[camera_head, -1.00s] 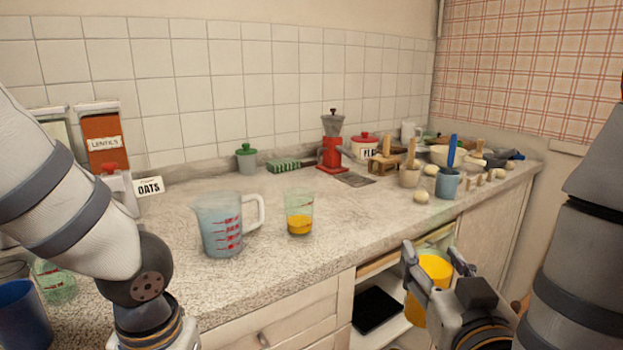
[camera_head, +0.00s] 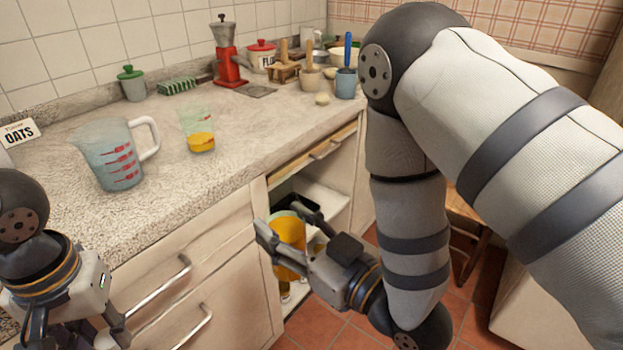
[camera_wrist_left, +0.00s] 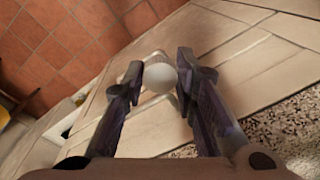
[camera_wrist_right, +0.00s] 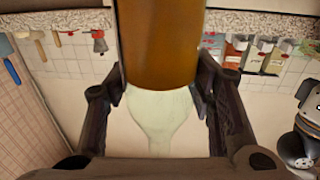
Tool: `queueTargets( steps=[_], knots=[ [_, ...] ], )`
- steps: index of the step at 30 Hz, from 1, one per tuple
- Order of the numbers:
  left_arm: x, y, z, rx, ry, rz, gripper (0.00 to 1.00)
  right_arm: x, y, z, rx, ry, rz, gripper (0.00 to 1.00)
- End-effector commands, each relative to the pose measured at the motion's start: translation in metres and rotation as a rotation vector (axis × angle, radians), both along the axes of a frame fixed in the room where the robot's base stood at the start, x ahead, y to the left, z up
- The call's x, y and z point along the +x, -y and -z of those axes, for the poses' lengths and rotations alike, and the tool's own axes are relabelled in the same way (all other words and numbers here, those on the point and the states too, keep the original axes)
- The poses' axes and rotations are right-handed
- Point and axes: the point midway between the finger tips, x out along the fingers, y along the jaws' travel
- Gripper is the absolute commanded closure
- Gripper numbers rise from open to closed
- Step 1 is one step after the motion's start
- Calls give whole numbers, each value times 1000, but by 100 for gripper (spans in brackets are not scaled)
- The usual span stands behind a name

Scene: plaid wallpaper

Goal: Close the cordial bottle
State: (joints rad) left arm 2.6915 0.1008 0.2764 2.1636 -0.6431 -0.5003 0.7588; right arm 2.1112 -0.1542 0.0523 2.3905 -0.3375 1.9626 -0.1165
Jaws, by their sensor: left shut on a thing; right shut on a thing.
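The cordial bottle (camera_head: 288,232) shows amber-orange in the head view, in front of the open cabinet and below counter height. My right gripper (camera_head: 285,222) is shut around it. In the right wrist view, the amber body (camera_wrist_right: 160,45) passes between the fingers, and a pale, clear narrowing part (camera_wrist_right: 160,115) shows nearer the camera. My left gripper (camera_head: 112,325) is low at the left, by the drawers. In the left wrist view it is shut on a small round white thing (camera_wrist_left: 159,76), which looks like a cap. The bottle's mouth is not clear to me.
A measuring jug (camera_head: 115,160) and a glass with orange liquid (camera_head: 200,135) stand on the counter (camera_head: 190,180). Drawer handles (camera_head: 160,293) stick out near my left gripper. The cabinet (camera_head: 325,205) is open behind the bottle. Red floor tiles lie below.

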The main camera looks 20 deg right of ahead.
Motion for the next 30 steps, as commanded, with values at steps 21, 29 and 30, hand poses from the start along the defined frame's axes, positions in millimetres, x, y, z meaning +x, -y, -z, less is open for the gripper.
queueTargets(
  steps=[21,29,30],
  knots=[
    [1,0,-1,0,2,1,82,-23,-42,39,-1,3,-229,100],
    [43,40,-34,-15,1,40,82,-23,-41,39,0,4,-229,100],
    [51,51,-43,-17,-3,48,82,-23,-41,39,0,4,-228,100]
  ],
)
